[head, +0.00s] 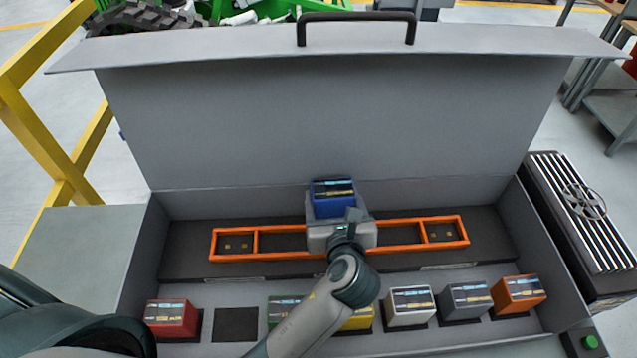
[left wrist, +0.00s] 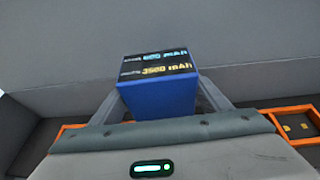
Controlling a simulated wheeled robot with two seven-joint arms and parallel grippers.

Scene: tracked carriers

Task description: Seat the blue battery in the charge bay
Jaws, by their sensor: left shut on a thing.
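The blue battery (head: 334,200) is held upright in my left gripper (head: 338,215), above the middle of the orange-framed charge bay (head: 285,255). In the left wrist view the battery (left wrist: 158,95) sits between the two grey fingers (left wrist: 160,100), its dark labelled top facing up. The bay's orange frame (left wrist: 290,120) shows at the right there. The bay has compartments with contacts showing at its left and right ends. My gripper and arm hide its middle, and I cannot tell how high the battery is above it. The right gripper is not in view.
A red battery (head: 171,318), an empty dark pad (head: 236,325), then green (head: 284,309), yellow (head: 358,319), white (head: 409,306), grey (head: 466,299) and orange (head: 519,294) batteries line the case front. The raised lid (head: 330,120) stands behind. A finned black unit (head: 580,215) is outside right.

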